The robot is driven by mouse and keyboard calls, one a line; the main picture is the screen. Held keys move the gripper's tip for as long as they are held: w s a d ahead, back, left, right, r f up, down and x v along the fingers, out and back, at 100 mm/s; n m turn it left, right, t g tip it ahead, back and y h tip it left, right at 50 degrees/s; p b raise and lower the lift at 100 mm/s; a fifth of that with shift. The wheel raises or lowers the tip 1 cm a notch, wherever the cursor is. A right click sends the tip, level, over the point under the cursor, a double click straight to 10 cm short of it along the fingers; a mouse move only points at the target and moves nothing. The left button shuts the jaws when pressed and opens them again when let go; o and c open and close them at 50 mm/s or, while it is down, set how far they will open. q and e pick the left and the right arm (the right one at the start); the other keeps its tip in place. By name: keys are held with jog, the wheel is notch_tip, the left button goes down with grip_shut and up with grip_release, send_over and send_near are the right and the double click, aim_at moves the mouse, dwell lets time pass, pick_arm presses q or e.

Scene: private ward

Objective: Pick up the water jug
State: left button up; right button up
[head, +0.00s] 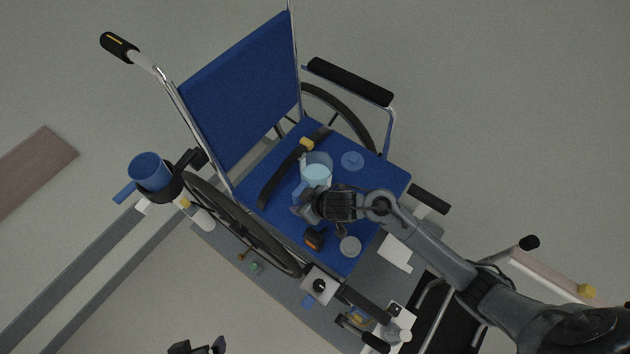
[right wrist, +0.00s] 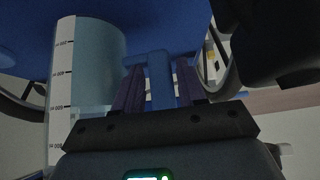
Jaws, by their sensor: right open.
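The water jug (head: 316,172) is clear with a pale blue tint and stands on the blue wheelchair seat. In the right wrist view the jug (right wrist: 98,62) is at the left, with a white measuring scale on its side. Its blue handle (right wrist: 160,82) stands between the two purple fingers of my right gripper (right wrist: 158,88). The fingers are apart, one on each side of the handle; I cannot tell whether they touch it. In the head view my right gripper (head: 304,207) is at the jug's near side. A dark part at the bottom edge seems to be my left gripper (head: 197,346), mostly cut off.
A blue mug (head: 150,169) sits in a holder at the left. Armrests and the backrest (head: 243,90) stand around the seat.

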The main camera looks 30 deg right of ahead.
grip_shut()
jog(key=shift+r, duration=0.2)
dwell(0.4)
